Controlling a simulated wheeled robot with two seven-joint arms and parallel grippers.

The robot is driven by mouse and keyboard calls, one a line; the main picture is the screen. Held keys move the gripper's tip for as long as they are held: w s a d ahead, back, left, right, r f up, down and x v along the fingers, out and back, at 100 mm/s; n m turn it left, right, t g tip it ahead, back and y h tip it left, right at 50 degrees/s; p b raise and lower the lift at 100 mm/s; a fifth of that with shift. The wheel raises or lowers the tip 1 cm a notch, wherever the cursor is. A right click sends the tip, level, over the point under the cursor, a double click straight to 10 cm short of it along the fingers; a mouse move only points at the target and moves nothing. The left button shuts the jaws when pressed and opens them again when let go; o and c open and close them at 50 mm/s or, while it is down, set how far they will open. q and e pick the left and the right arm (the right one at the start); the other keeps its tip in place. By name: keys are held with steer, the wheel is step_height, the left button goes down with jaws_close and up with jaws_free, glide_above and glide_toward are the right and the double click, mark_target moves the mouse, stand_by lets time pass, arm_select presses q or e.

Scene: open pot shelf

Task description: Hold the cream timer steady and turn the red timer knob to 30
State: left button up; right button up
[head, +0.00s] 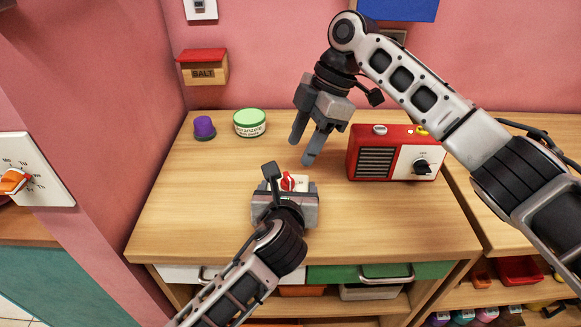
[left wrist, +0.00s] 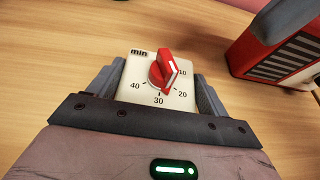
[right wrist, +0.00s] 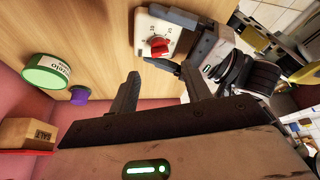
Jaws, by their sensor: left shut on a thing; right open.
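The cream timer (head: 301,183) is on the wooden counter, between the fingers of my left gripper (head: 287,189), which is shut on its sides. In the left wrist view the timer's face (left wrist: 146,72) shows "min" and the numbers 10 to 40. Its red knob (left wrist: 164,70) has a ridge running roughly up and down the dial, with a white line on the side near 10; I cannot tell the exact setting. My right gripper (head: 303,148) is open and empty, pointing down above and behind the timer. In the right wrist view the knob (right wrist: 159,46) lies beyond its fingertips, apart from them.
A red radio (head: 375,162) stands to the right of the timer. A green-lidded jar (head: 250,123) and a purple-topped jar (head: 204,127) stand at the back left. A salt box (head: 203,68) hangs on the pink wall. The counter's left and front are clear.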

mark_target(288, 176)
steer(key=x, duration=0.6)
steer(key=shift+a+f, duration=0.15)
steer(key=shift+f, duration=0.25)
steer(key=c, duration=1)
steer(key=m+t, duration=0.2)
steer(key=m, duration=0.2)
steer(key=shift+s+r+m, duration=0.1)
steer(key=shift+s+m, duration=0.05)
steer(key=shift+m, duration=0.15)
steer(key=o, duration=1)
